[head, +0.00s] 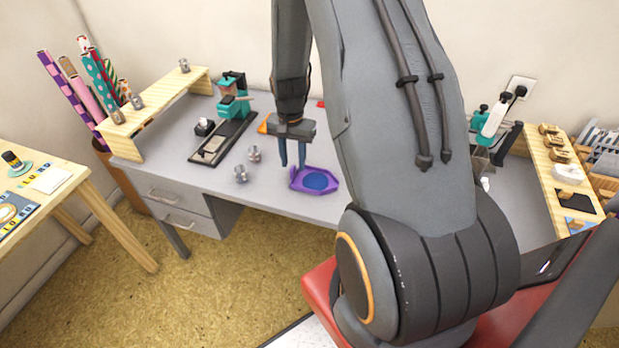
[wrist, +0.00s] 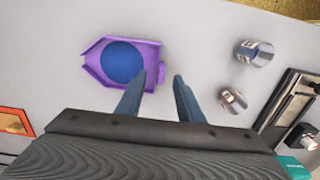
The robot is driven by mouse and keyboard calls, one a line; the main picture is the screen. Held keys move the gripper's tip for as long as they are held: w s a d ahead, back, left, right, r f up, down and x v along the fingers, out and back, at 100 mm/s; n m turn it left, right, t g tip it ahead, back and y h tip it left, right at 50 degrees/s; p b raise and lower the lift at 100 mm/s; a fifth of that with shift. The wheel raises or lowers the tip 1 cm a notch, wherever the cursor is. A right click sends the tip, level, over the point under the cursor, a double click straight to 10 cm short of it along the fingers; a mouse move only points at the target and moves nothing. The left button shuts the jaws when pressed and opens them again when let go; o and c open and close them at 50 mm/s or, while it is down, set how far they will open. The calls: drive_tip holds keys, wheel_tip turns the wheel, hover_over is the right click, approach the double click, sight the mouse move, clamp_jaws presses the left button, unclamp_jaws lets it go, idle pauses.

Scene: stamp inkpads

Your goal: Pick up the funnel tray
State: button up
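The funnel tray (head: 298,184) is purple and lies on the grey desk, with a round blue pad (head: 316,180) in it. In the wrist view the tray (wrist: 91,66) is left of centre, its narrow spout pointing left, and the blue pad (wrist: 122,61) shows inside. My gripper (head: 292,164) points down at the tray's left side in the head view. In the wrist view my gripper (wrist: 161,80) is open, with a clear gap between its fingers. The left finger covers part of the tray's right edge. I cannot tell whether it touches.
Two small silver cylinders (head: 241,174) (head: 254,154) stand left of the tray. Behind them are a dark press base (head: 222,140) with a teal stamp press (head: 233,100). An orange piece (head: 263,124) lies behind my gripper. The desk's front left is clear.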

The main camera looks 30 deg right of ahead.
sight(293, 167)
drive_tip(key=shift+f+p, duration=0.45)
drive_tip(key=shift+f, duration=1.15)
clamp_jaws()
drive_tip(key=shift+r, duration=0.1)
